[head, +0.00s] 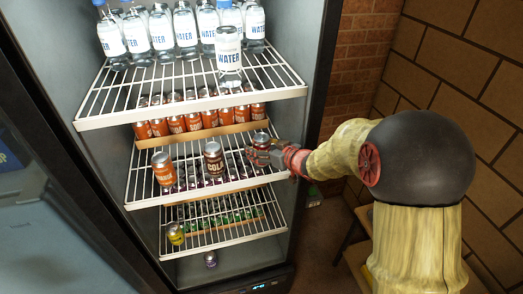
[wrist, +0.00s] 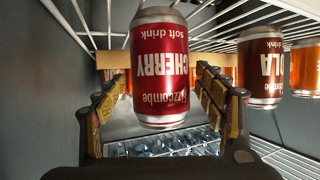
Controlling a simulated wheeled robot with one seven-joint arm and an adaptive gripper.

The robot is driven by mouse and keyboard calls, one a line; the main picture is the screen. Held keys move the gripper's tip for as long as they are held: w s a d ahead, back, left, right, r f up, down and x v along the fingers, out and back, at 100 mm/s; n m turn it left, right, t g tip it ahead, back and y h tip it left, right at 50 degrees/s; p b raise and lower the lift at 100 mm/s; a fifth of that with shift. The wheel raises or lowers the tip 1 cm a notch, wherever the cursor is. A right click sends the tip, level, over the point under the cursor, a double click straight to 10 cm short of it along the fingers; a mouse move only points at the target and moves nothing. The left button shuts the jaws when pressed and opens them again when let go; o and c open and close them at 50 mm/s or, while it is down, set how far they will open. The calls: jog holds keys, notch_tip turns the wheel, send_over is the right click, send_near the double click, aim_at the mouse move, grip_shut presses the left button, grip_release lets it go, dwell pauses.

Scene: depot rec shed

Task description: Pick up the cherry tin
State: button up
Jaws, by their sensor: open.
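The cherry tin (wrist: 160,65) is dark red with a white band and reads "CHERRY soft drink"; it appears upside down in the wrist view. It stands at the right end of the middle wire shelf in the head view (head: 260,140), partly hidden by my gripper (head: 268,154). My gripper is open, with one finger on each side of the tin in the wrist view (wrist: 158,88). Gaps show between the tin and both fingers. I cannot tell how deep the tin sits between them.
A cola tin (head: 213,160) and an orange tin (head: 163,169) stand left of the cherry tin on the same shelf (head: 138,202). Orange tins (head: 193,122) line the back. The fridge's right wall (head: 290,100) is close to my gripper.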

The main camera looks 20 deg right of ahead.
jog(key=c, duration=1.5)
jog(key=shift+r, duration=0.15)
jog(key=shift+c, duration=0.6)
